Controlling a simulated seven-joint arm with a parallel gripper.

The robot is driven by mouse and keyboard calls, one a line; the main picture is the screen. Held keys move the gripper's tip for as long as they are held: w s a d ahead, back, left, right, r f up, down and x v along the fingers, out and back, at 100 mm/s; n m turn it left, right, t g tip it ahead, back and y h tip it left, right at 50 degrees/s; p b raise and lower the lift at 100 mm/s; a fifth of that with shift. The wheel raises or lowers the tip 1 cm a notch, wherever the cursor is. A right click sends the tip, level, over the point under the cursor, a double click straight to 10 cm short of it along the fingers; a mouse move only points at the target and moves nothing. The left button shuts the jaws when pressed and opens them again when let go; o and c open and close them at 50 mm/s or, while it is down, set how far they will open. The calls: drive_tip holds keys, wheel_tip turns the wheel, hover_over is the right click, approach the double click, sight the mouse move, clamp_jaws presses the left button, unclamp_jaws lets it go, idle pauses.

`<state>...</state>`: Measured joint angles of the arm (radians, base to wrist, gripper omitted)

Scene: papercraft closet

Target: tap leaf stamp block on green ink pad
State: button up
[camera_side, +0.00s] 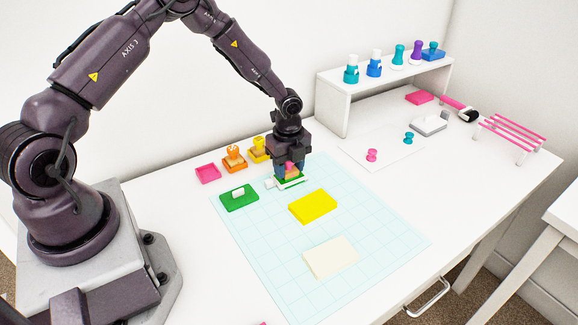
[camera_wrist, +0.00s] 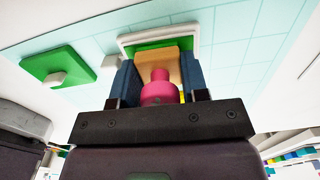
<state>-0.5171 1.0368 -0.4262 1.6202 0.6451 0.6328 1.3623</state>
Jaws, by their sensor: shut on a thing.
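My gripper (camera_side: 289,168) is shut on the leaf stamp block, a wooden block (camera_wrist: 156,56) with a pink knob (camera_wrist: 159,93). In the wrist view, the blue fingers stand on either side of the block. The open green ink pad (camera_side: 291,183) lies under the stamp on the mat; its green face and pale rim show in the wrist view (camera_wrist: 190,36). The stamp is at or just above the pad; I cannot tell whether they touch. The stamp's underside is hidden. A green lid (camera_side: 247,200) with a white knob lies left of the pad.
On the pale blue grid mat (camera_side: 285,250) lie a yellow card or block (camera_side: 313,206) and a cream card (camera_side: 330,257). A pink tray (camera_side: 208,173) and orange and yellow stamp pieces (camera_side: 235,163) stand behind. A white shelf (camera_side: 335,103) holds several bottles and stamps at the back.

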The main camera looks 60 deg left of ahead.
drive_tip(key=shift+r, duration=2.9)
